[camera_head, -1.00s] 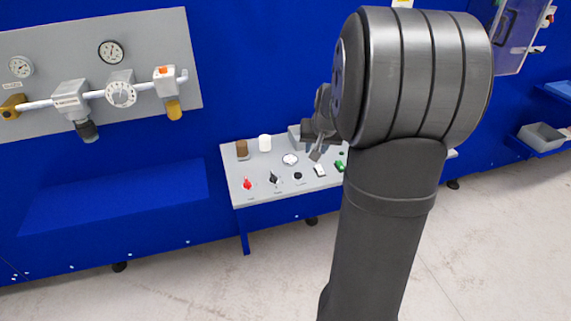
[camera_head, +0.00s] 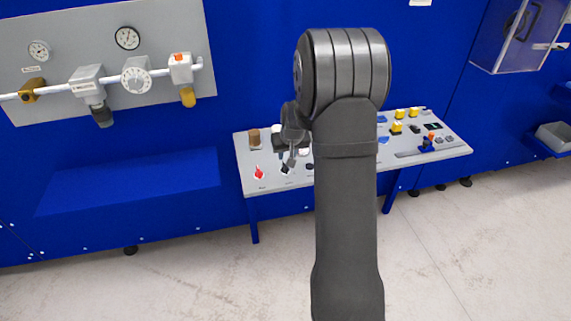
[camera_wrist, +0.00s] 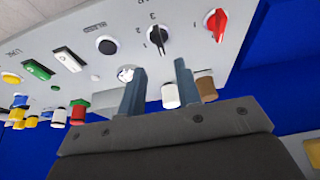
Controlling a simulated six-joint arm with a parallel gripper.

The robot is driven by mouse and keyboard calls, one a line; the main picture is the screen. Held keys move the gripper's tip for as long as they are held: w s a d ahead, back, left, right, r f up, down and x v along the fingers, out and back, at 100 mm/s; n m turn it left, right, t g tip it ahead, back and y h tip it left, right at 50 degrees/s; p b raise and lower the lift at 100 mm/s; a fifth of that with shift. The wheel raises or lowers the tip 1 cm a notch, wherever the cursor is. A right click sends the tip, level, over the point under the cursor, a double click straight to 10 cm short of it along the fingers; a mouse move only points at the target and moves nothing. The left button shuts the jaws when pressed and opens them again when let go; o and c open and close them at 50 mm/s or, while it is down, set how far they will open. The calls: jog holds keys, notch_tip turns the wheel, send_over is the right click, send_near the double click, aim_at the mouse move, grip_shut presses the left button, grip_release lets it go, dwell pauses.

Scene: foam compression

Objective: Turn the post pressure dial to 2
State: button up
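A black pointer dial (camera_wrist: 157,37) with small numbers around it is on the sloped grey panel in the wrist view. It also shows in the head view (camera_head: 285,169), partly behind my gripper. A red pointer dial (camera_wrist: 217,23) on a white disc sits beside it, and shows in the head view (camera_head: 259,173). A round white dial (camera_head: 136,75) is on the wall board. I cannot read which one is labelled post pressure. My gripper (camera_wrist: 158,66) is open and empty, its two fingers apart over the panel close to the black dial, not visibly touching it.
A white knob (camera_wrist: 171,96) and a brown knob (camera_wrist: 207,89) stand at the panel's back, close to my fingers. A round black knob (camera_wrist: 106,45) is left of the black dial. Yellow and blue controls (camera_head: 397,127) are farther right. Gauges (camera_head: 128,38) hang on the wall.

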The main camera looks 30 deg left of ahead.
aim_at(285, 167)
jog(key=x, duration=0.8)
grip_shut()
